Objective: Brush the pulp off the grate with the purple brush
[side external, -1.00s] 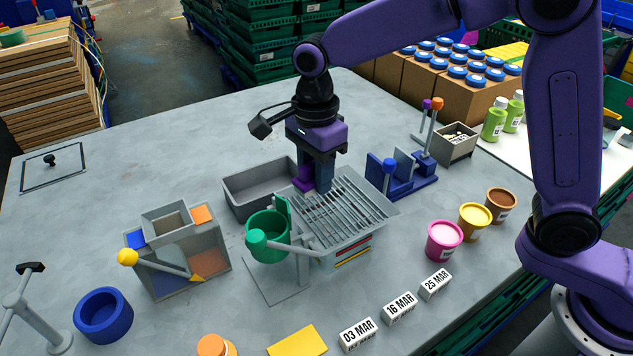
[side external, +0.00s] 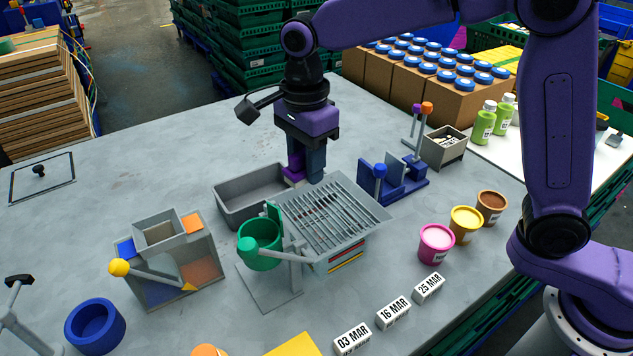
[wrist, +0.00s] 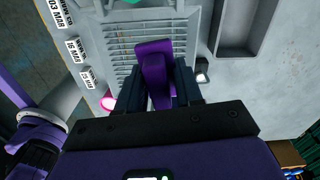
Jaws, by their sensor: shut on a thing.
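The purple brush (side external: 292,168) is held in my gripper (side external: 306,174) at the back edge of the grey slatted grate (side external: 368,203). My gripper is shut on the brush and points down. In the wrist view the brush (wrist: 153,58) sits between the two dark fingers (wrist: 158,90), with the grate (wrist: 118,52) beneath it and to its left. Small dark reddish bits, possibly pulp (side external: 322,200), show on the back part of the grate. I cannot tell whether the bristles touch the slats.
A grey open bin (side external: 232,201) stands just behind and left of the grate. A green cup on a stand (side external: 259,258) is close at its left front. A blue fixture with levers (side external: 400,180) stands to its right. Pink, yellow and brown pots (side external: 436,244) stand front right.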

